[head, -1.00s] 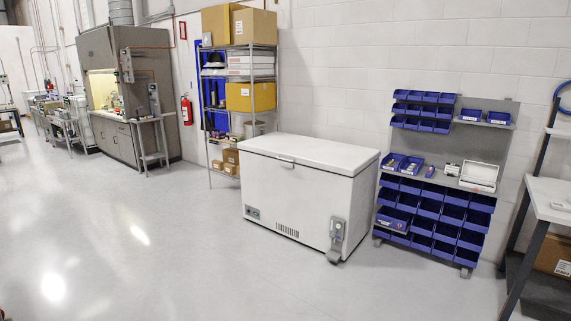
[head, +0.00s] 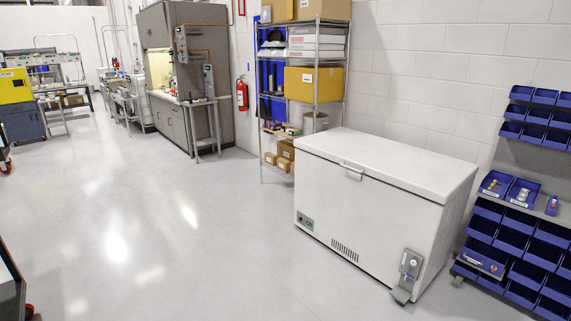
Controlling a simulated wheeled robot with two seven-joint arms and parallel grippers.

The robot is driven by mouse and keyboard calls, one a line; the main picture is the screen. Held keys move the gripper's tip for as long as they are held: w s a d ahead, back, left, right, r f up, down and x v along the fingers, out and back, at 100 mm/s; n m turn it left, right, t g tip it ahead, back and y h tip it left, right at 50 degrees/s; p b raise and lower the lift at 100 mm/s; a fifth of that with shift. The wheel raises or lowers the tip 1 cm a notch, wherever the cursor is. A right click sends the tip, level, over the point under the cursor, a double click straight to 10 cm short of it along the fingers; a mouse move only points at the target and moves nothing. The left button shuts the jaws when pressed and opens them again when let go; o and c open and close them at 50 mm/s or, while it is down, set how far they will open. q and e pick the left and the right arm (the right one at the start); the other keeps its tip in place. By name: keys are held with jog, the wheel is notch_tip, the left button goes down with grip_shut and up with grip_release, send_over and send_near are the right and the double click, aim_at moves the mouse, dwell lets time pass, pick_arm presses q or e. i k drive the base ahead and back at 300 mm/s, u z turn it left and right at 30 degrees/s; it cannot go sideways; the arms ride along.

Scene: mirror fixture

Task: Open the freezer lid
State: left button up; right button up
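A white chest freezer (head: 368,225) stands on the floor against the wall, right of the middle in the head view. Its lid (head: 400,167) lies flat and shut on top. A handle (head: 352,171) sits at the lid's front edge. A small control panel (head: 306,221) is at the lower left of the front, with a vent beside it. A grey device with a foot pedal (head: 408,271) is at the lower right front corner. Neither of my grippers is in view.
A wire shelf with boxes (head: 315,85) stands left of the freezer. A rack of blue bins (head: 525,240) stands close on its right. A grey dark-edged object (head: 12,285) is at the lower left edge. The floor (head: 190,240) in front of the freezer is clear.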

aim_at(434, 177)
jog(key=i, duration=2.45)
jog(key=z, duration=0.7)
jog(key=i, duration=1.8)
jog(key=z, duration=0.4)
